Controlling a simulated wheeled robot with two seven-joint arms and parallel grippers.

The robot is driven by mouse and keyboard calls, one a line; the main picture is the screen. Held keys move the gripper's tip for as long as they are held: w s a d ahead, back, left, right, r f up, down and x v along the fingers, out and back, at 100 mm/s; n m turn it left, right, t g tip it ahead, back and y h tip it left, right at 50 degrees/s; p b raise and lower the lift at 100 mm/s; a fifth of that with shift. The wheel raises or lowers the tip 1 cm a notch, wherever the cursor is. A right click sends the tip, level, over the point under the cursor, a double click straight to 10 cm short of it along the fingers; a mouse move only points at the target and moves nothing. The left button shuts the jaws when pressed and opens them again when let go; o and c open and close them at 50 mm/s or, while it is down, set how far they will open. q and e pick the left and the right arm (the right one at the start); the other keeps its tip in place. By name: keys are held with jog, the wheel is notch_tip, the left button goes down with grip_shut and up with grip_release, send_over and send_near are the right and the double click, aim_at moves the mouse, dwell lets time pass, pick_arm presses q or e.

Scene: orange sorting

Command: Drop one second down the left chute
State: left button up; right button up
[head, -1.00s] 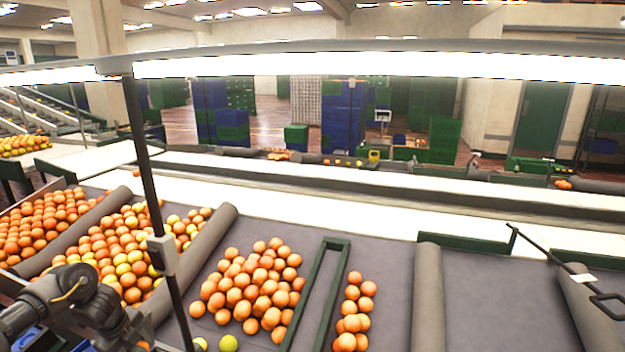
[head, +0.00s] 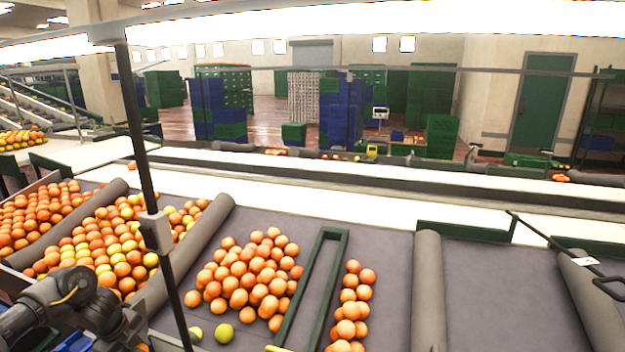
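A pile of oranges (head: 245,275) lies on the grey sorting table (head: 390,260) left of a green rectangular frame (head: 318,285). A yellow-green fruit (head: 224,333) and a smaller yellow one (head: 195,334) lie at the near edge of this pile. A narrow column of oranges (head: 350,305) lies right of the frame. My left arm comes in at the lower left; its gripper is not clearly visible. My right gripper is not in view. I cannot tell which opening is the left chute.
Grey padded dividers (head: 428,290) split the table, with another left of the pile (head: 190,250). Mixed orange and yellow fruit (head: 100,250) fills the left lanes. A dark upright post (head: 145,170) crosses the view. The table right of the middle divider is bare.

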pick_arm(q)
jog(key=o, duration=1.1)
jog(key=shift+r, duration=0.1)
jog(key=shift+r, duration=0.3)
jog(key=b+v, duration=0.1)
jog(key=v, duration=0.3)
jog(key=shift+s+r, duration=0.1)
jog(key=shift+r, duration=0.25)
jog(key=p+v, duration=0.1)
jog(key=v, duration=0.4)
jog(key=shift+s+r+p, duration=0.1)
jog(key=shift+r+p, duration=0.05)
jog(key=shift+p, duration=0.2)
jog(key=shift+s+a, duration=0.1)
